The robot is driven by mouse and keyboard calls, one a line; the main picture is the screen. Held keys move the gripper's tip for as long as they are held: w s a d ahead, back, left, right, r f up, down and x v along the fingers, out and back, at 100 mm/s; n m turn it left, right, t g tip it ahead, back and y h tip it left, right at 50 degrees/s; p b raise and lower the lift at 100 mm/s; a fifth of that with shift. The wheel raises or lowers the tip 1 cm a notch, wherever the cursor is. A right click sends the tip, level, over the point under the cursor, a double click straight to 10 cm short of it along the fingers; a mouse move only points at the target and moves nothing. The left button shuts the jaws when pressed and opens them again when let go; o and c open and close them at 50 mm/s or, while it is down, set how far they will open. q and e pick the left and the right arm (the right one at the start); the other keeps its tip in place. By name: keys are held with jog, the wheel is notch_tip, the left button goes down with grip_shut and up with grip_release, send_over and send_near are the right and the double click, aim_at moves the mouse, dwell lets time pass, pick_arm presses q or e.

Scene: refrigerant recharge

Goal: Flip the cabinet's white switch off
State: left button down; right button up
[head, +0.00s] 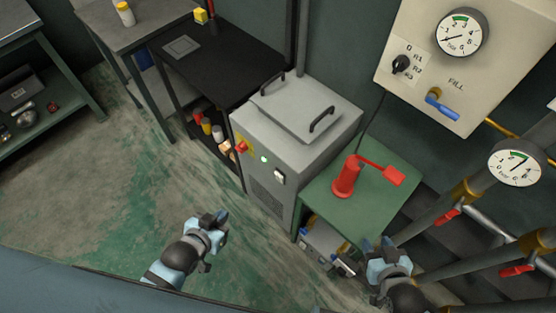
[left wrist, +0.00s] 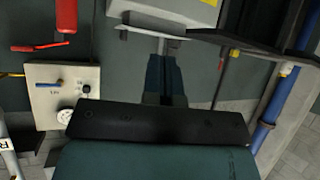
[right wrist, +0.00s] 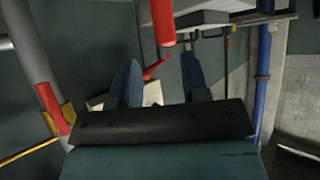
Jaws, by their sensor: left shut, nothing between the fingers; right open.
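The cabinet (head: 262,143) is a grey box with a lid and two dark handles. Its white switch (head: 279,177) is on the front face, right of a lit green lamp (head: 264,159); the switch's position is too small to tell. My left gripper (head: 222,216) is shut and empty, in front of the cabinet, left of and lower in the picture than the switch, apart from it. Its closed fingers (left wrist: 166,80) show in the left wrist view. My right gripper (head: 383,243) is open and empty by the green table's front edge; its spread fingers (right wrist: 160,78) show in the right wrist view.
A red hand pump (head: 346,178) with a lever stands on the green table (head: 317,205) right of the cabinet. A gauge panel (head: 427,72) and pipes with red-handled valves (head: 447,217) are at the right. A black table (head: 222,58) stands behind left. The floor at left is clear.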

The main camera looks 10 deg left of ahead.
aim_at(277, 177)
pick_arm(q)
jog(key=w+f+n+t+h+b, duration=0.1)
jog(key=w+f+n+b, duration=0.3)
jog(key=f+b, duration=0.4)
jog(key=w+f+n+t+h+b, duration=0.2)
jog(key=w+f+n+h+b, duration=0.2)
jog(key=f+b, duration=0.4)
jog(key=w+f+n+t+h+b, duration=0.2)
jog(key=f+n+b, duration=0.4)
jog(key=b, duration=1)
notch_tip(277, 177, down, 3)
jog(key=shift+w+d+h+b, duration=0.4)
jog(key=shift+w+d+h, duration=0.1)
jog(key=shift+w, duration=0.55)
pick_arm(e)
jog(key=w+a+f+y, duration=0.1)
jog(key=a+f, duration=0.1)
jog(key=f, duration=0.7)
jog(key=w+a+f+t, duration=0.1)
jog(key=f, duration=0.7)
jog(key=shift+w+a+f+t+y, duration=0.3)
jog(key=shift+w+a+f+y, duration=0.05)
jog(key=shift+w+f+y, duration=0.05)
